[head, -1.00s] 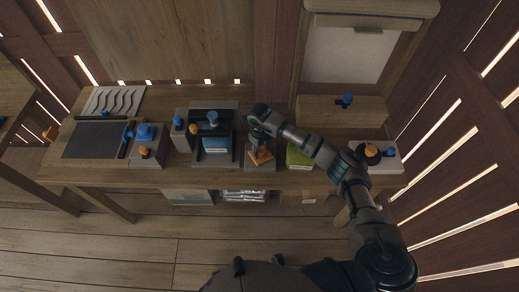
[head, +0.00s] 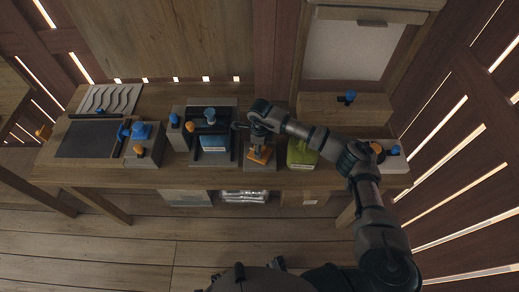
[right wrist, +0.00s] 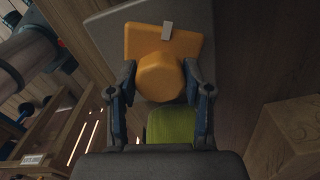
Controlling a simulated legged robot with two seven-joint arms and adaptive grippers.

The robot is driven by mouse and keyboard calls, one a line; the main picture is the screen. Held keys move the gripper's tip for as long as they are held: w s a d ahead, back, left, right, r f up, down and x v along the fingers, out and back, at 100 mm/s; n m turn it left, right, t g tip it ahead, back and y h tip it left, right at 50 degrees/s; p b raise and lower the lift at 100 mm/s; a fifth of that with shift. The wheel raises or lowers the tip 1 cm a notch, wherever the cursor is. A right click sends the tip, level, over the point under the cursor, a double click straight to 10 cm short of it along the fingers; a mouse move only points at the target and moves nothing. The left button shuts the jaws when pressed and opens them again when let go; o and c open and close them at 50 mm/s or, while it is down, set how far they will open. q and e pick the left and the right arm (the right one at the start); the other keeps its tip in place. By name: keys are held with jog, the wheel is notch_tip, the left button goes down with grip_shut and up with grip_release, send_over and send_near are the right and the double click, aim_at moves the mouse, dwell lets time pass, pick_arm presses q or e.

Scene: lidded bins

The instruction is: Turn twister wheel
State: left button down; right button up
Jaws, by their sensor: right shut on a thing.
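The twister wheel seems to be the orange square plate with a round knob. It shows large in the right wrist view (right wrist: 160,78), with a small pale tag on the plate. In the head view, the orange plate (head: 260,153) sits on a grey block near the middle of the bench, partly covered by my right gripper. My right gripper (head: 257,140) points down over it. In the right wrist view, its fingers (right wrist: 158,105) stand on both sides of the orange knob and are shut on it. My left gripper is not in view.
A green block (head: 301,153) stands just right of the wheel. A black-framed unit (head: 212,140) with blue parts stands just left. Grey boxes with orange and blue knobs (head: 140,150) are farther left. A wooden box (head: 345,108) stands behind on the right. The bench front edge (head: 230,182) is clear.

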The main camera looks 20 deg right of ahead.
jog(key=n+b, duration=0.3)
jog(key=n, duration=0.3)
jog(key=shift+d+f, duration=0.1)
jog(key=n+b, duration=0.3)
jog(key=n, duration=0.4)
jog(key=shift+w+b, duration=0.1)
jog(key=shift+b, duration=0.3)
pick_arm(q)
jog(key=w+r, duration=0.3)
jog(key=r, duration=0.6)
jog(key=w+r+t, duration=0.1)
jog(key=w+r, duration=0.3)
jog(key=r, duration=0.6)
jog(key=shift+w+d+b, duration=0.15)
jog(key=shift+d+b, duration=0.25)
pick_arm(e)
jog(key=shift+r+n, duration=0.3)
jog(key=shift+n, duration=0.7)
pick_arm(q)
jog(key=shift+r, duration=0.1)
pick_arm(e)
jog(key=o, duration=1.1)
jog(key=shift+w, duration=0.1)
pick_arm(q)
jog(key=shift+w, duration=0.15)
pick_arm(e)
jog(key=shift+o, duration=0.2)
jog(key=shift+f, duration=0.15)
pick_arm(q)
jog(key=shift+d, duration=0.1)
